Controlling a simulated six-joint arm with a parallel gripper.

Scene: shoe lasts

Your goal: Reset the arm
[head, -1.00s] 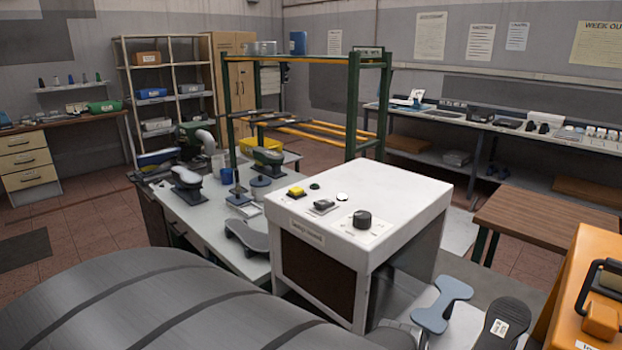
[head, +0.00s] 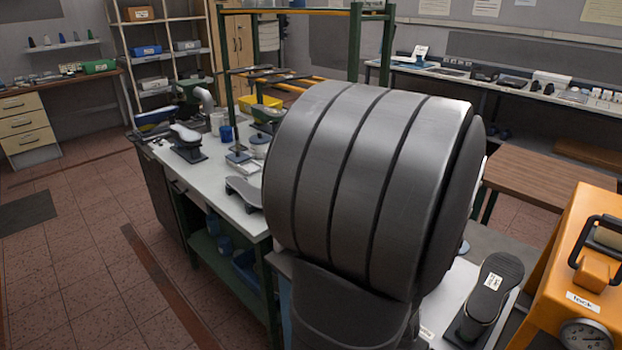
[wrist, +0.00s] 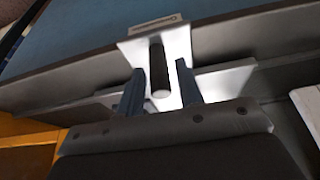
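My gripper (wrist: 160,68) shows in the wrist view with its two dark fingers apart. A dark round peg (wrist: 158,70) on a white plate (wrist: 172,36) appears in the gap between them. I cannot tell how far beyond the fingertips the peg is, and I see no finger touching it. The gripper itself is hidden in the head view. There, a large grey ribbed link of my arm (head: 365,180) stands in the middle and hides the white control box almost wholly.
A workbench (head: 215,175) with shoe lasts and tools lies left of my arm. A dark shoe sole form (head: 490,290) and an orange case with a gauge (head: 575,270) are at the lower right. A green rack (head: 387,45) stands behind.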

